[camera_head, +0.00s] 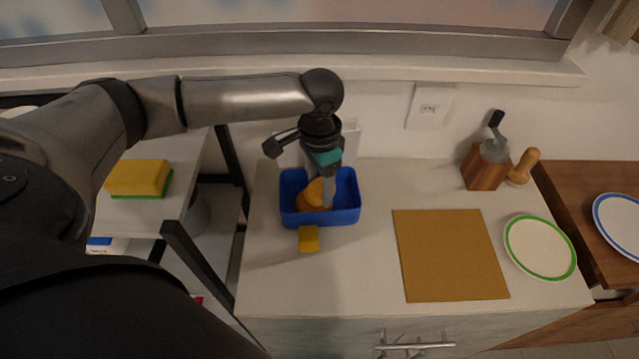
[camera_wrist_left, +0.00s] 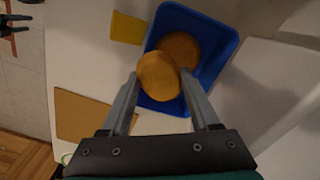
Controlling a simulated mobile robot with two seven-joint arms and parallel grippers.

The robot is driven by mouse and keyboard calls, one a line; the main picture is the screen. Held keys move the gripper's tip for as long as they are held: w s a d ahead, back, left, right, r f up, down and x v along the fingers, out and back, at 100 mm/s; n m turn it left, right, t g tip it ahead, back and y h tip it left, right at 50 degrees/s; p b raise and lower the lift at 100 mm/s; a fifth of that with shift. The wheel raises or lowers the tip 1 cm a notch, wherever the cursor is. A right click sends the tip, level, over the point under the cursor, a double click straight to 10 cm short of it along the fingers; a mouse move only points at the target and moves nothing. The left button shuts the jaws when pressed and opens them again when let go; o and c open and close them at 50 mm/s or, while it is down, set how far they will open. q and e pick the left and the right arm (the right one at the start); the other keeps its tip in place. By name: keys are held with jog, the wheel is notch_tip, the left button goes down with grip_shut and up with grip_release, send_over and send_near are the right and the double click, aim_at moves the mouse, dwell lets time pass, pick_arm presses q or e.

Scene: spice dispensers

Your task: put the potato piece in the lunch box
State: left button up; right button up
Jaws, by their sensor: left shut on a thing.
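The blue lunch box (camera_head: 349,213) stands on the counter, and it also shows in the left wrist view (camera_wrist_left: 222,62). My left gripper (camera_head: 327,192) points down over the box, shut on a rounded orange-tan piece that I take for the potato piece (camera_head: 314,190). In the left wrist view the held potato piece (camera_wrist_left: 159,77) sits between the fingertips. It overlaps a browner round piece (camera_wrist_left: 181,46) that lies in the box. I cannot tell whether the two touch.
A yellow block (camera_head: 308,239) lies just in front of the box. A yellow-green sponge (camera_head: 139,178) is on the left shelf.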

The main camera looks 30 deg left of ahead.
aim_at(320, 187)
pick_arm(q)
jog(key=shift+f, duration=0.25)
jog(key=shift+f, duration=0.3)
jog(key=o, duration=1.4)
jog(key=shift+c, duration=0.2)
jog(key=shift+r, duration=0.65)
notch_tip(320, 187, up, 12)
jog(key=p, duration=0.2)
